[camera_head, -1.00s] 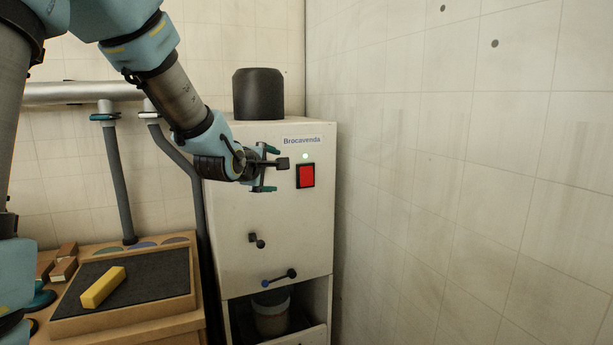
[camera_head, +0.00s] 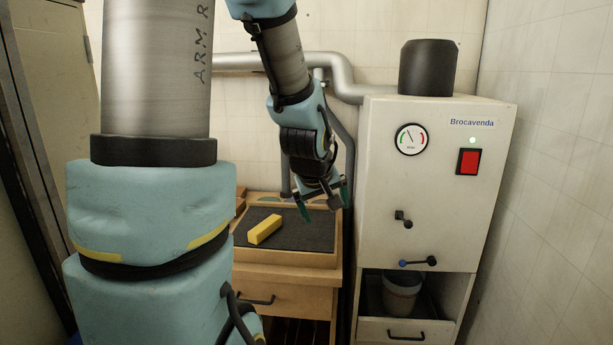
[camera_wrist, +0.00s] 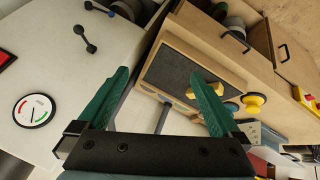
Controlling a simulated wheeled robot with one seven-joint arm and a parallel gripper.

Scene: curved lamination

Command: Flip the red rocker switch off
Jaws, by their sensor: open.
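The red rocker switch (camera_head: 468,162) sits in a black frame at the upper right of the white Brocavenda cabinet's front (camera_head: 440,210). A small pale green light (camera_head: 472,140) shows above it. In the wrist view only part of the red switch (camera_wrist: 4,58) shows at the left edge. My gripper (camera_head: 325,205) is open and empty, left of the cabinet and above the wooden bench, well apart from the switch. Its green fingers also show spread in the wrist view (camera_wrist: 160,105).
A round gauge (camera_head: 411,139), a small dark knob (camera_head: 403,219) and a blue-tipped lever (camera_head: 418,262) are on the cabinet front. A yellow block (camera_head: 264,229) lies on the bench's dark mat (camera_head: 308,236). A grey pipe (camera_head: 345,75) runs behind. A wall stands close at right.

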